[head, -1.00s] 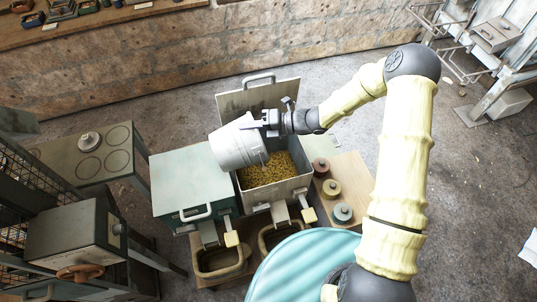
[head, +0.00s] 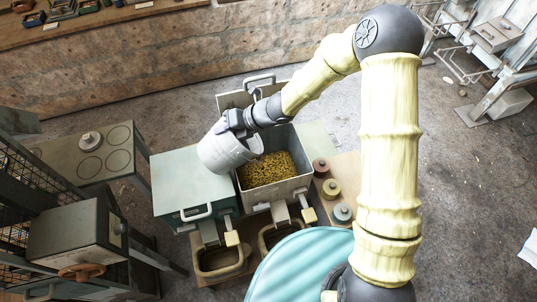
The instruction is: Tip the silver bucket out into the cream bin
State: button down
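The silver bucket (head: 226,154) hangs tilted from my gripper (head: 236,122), over the left side of the cream bin and the right edge of the teal-lidded bin. My gripper is shut on the bucket near its upper edge. The cream bin (head: 277,196) stands open with its lid (head: 232,101) raised at the back. Small yellow pieces (head: 266,169) cover its inside. I cannot see into the bucket, and no pieces show falling from it. The bucket and my arm hide the bin's left and back edges.
A closed teal-lidded bin (head: 186,178) stands directly left of the cream bin. Several round weights (head: 331,188) sit on a wooden top to the right. Two wooden trays (head: 217,262) lie in front under the chutes. A grey table (head: 92,155) stands farther left.

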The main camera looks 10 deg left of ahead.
aim_at(207, 146)
jog(key=a+h, duration=0.1)
jog(key=s+a+h+b, duration=0.1)
jog(key=a+f+t+h+b, duration=0.1)
jog(key=shift+s+a+n, duration=0.15)
jog(key=shift+s+n, duration=0.25)
jog(key=shift+s+a+f+t+h, duration=0.15)
jog(key=shift+s+a+t+h, duration=0.1)
jog(key=shift+a, duration=0.2)
jog(key=shift+s+a+f+t+h, duration=0.15)
jog(key=shift+s+a+h, duration=0.1)
jog(key=shift+a, duration=0.2)
jog(key=shift+s+a+f+n+t+h, duration=0.2)
jog(key=shift+s+a+f+h, duration=0.1)
jog(key=shift+a+h, duration=0.2)
jog(key=shift+s+a+f+n+t+h, duration=0.2)
jog(key=shift+s+a+h, duration=0.1)
jog(key=shift+a+h, duration=0.15)
jog(key=shift+s+a+f+n+t+h+p, duration=0.15)
jog(key=shift+s+a+f+t+h, duration=0.15)
jog(key=shift+a+f+h, duration=0.3)
jog(key=shift+s+a+f+n+t+h+p, duration=0.1)
jog(key=shift+s+a+f+t+h+p, duration=0.15)
jog(key=shift+a+f+h, duration=0.35)
jog(key=shift+s+a+f+n+t+h+p, duration=0.1)
jog(key=shift+s+a+f+t+h, duration=0.2)
jog(key=shift+f, duration=0.55)
jog(key=shift+w, duration=0.1)
